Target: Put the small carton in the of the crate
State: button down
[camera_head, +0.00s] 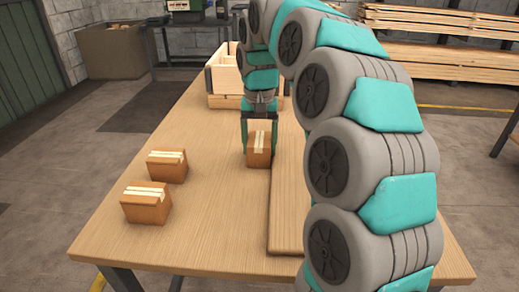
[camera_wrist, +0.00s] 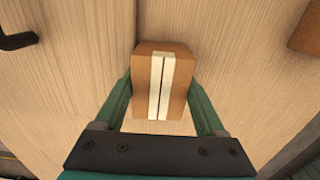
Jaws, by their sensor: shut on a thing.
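A small brown carton (camera_head: 258,154) with pale tape is held between the fingers of my gripper (camera_head: 260,140), near the middle of the table. In the wrist view the carton (camera_wrist: 162,85) sits between both green fingers of my gripper (camera_wrist: 160,100), one against each side. Whether its bottom touches the table is unclear. The wooden crate (camera_head: 226,78) stands at the far end of the table, partly hidden behind my arm. Two more small cartons stand on the left of the table, one (camera_head: 167,166) behind the other (camera_head: 146,204).
The wooden table (camera_head: 205,215) has clear room between the left cartons and my gripper. A raised board (camera_head: 287,215) lies on the table's right, partly hidden by my arm. Stacked planks (camera_head: 440,65) stand at the back right, and a bin (camera_head: 112,52) at the back left.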

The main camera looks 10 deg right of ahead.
aim_at(259, 139)
jog(key=shift+r, duration=0.2)
jog(key=shift+r, duration=1.65)
jog(key=s, duration=0.5)
jog(key=s+r+b, duration=0.1)
jog(key=s, duration=0.4)
jog(key=s+a+b, duration=0.1)
jog(key=s, duration=0.5)
jog(key=shift+r, duration=0.2)
